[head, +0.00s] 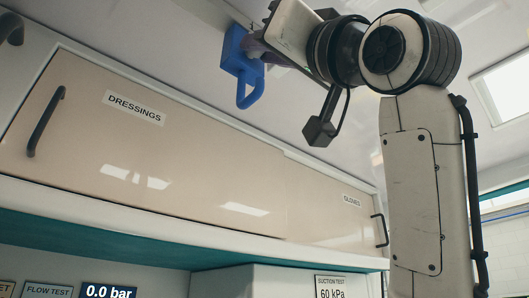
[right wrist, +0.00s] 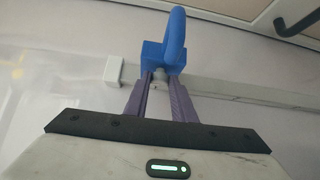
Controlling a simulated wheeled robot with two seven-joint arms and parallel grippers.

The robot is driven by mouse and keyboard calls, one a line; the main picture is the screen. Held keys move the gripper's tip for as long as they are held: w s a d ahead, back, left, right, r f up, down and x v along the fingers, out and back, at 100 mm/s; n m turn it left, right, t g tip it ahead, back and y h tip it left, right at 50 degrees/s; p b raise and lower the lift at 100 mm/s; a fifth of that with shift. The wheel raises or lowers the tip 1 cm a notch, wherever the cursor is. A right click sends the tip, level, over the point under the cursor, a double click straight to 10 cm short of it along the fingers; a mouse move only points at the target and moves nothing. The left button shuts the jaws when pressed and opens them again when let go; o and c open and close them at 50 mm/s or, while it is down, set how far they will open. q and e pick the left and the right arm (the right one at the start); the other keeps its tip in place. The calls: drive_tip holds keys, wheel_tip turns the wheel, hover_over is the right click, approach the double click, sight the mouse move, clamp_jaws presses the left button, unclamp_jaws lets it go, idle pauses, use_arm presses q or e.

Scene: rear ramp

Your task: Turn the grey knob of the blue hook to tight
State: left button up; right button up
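The blue hook (head: 241,66) hangs from the ceiling area near the top middle of the head view. It also shows in the right wrist view (right wrist: 176,42), with its loop upward in that picture. The grey knob (right wrist: 159,75) is on the hook's near side, between my right gripper's purple fingertips. My right gripper (right wrist: 160,81) has its fingers on both sides of the knob and appears closed on it. In the head view the right gripper (head: 252,46) is right beside the hook, and the knob is hidden. My left gripper is not in view.
A pale rail (right wrist: 225,91) carries the hook. A beige cupboard marked DRESSINGS (head: 160,150) with a dark handle (head: 45,121) runs below and left. A second label (head: 352,201) and handle (head: 380,230) are at right. A teal shelf edge (head: 110,240) lies lower.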

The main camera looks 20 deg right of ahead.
drive_tip(key=m+t+h+b, duration=0.1)
drive_tip(key=m+h, duration=0.2)
drive_tip(key=m, duration=0.1)
drive_tip(key=shift+s+a+h, duration=0.1)
drive_tip(key=shift+a+h, duration=0.05)
drive_tip(key=shift+h, duration=0.15)
drive_tip(key=o, duration=1)
